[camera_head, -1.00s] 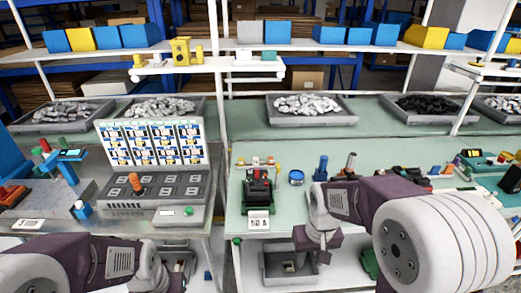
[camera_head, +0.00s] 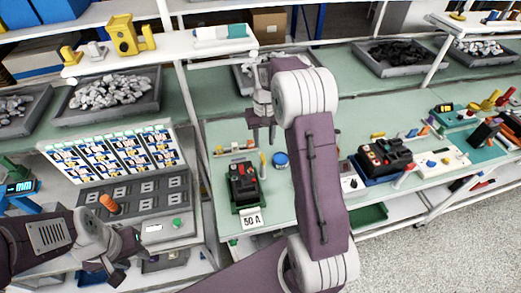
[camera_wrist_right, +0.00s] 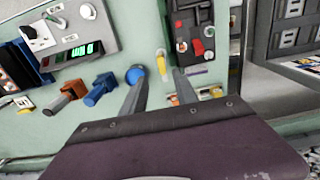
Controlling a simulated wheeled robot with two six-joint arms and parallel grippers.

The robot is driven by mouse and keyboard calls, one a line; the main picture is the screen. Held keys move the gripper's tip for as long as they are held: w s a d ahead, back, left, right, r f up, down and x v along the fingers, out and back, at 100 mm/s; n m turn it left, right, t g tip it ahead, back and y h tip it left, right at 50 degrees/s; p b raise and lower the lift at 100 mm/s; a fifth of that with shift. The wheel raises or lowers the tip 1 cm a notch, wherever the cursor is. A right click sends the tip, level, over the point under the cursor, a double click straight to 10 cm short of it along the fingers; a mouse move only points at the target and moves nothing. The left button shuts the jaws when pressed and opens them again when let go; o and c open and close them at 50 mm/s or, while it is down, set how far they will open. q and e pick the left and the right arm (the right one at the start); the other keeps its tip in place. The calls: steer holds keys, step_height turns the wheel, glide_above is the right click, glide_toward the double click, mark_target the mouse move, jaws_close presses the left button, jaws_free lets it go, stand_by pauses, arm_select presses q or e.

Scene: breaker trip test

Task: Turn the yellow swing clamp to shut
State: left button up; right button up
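A breaker fixture (camera_head: 242,187) with a black body, red parts and a green base stands on the middle bench, behind a "50 A" card (camera_head: 251,219). A slim yellow piece (camera_head: 262,165), which looks like the swing clamp, stands at its back right corner; it also shows in the right wrist view (camera_wrist_right: 162,64). Whether it is shut is too small to tell. My right gripper (camera_head: 262,133) is above the bench behind the fixture. In the right wrist view its fingers (camera_wrist_right: 158,82) are apart and empty, near the yellow piece. My left gripper (camera_head: 122,262) is low at the left, its opening unclear.
A blue round pot (camera_head: 281,160) stands right of the yellow piece. A small rack of coloured parts (camera_head: 236,148) lies behind the fixture. A grey panel with picture cards (camera_head: 115,155) is at left. Another black device (camera_head: 385,158) is at right, beyond my right arm.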

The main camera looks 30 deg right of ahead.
mark_target(263, 156)
steer(key=f, duration=0.2)
steer(key=f+p, duration=0.1)
steer(key=f, duration=0.5)
steer(key=shift+w+f, duration=0.2)
steer(key=shift+w, duration=0.1)
steer(key=shift+s+f, duration=0.1)
steer(key=shift+f, duration=0.35)
steer(key=shift+a+f, duration=0.1)
jaws_close()
